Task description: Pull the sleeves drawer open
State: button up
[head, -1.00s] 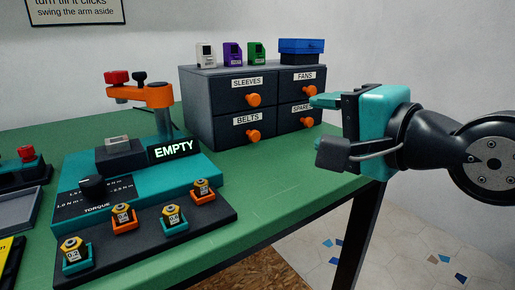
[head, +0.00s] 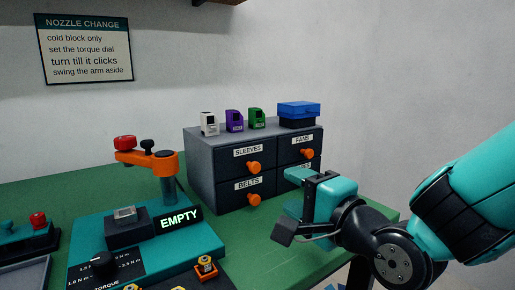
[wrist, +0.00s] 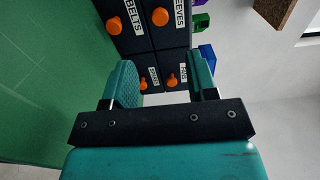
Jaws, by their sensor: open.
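The dark grey drawer cabinet (head: 204,172) stands at the back of the green bench. Its sleeves drawer (head: 234,163) is at the upper left, shut, with an orange knob (head: 254,167). In the wrist view the sleeves knob (wrist: 160,16) shows near the top, beyond my fingers. My gripper (head: 289,208) is open and empty, in front of the cabinet's lower right part, apart from the sleeves knob. It covers part of the spares drawer in the head view. In the wrist view my fingers (wrist: 162,85) frame the spares and fans knobs, which lie farther off.
The belts knob (head: 254,199) is below the sleeves knob, and the fans knob (head: 306,153) to its right. White, purple and green blocks and a blue box (head: 299,109) sit on the cabinet. A teal torque station (head: 141,248) with an orange arm (head: 148,158) stands front left.

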aim_at(257, 169)
jog(key=p+x, duration=0.9)
jog(key=p, duration=0.1)
jog(key=shift+w+a+r, duration=0.2)
jog(key=shift+r, duration=0.1)
jog(key=shift+w+a+f+p, duration=0.3)
jog(key=shift+w+a+p, duration=0.25)
jog(key=shift+w+p, duration=0.3)
grip_shut()
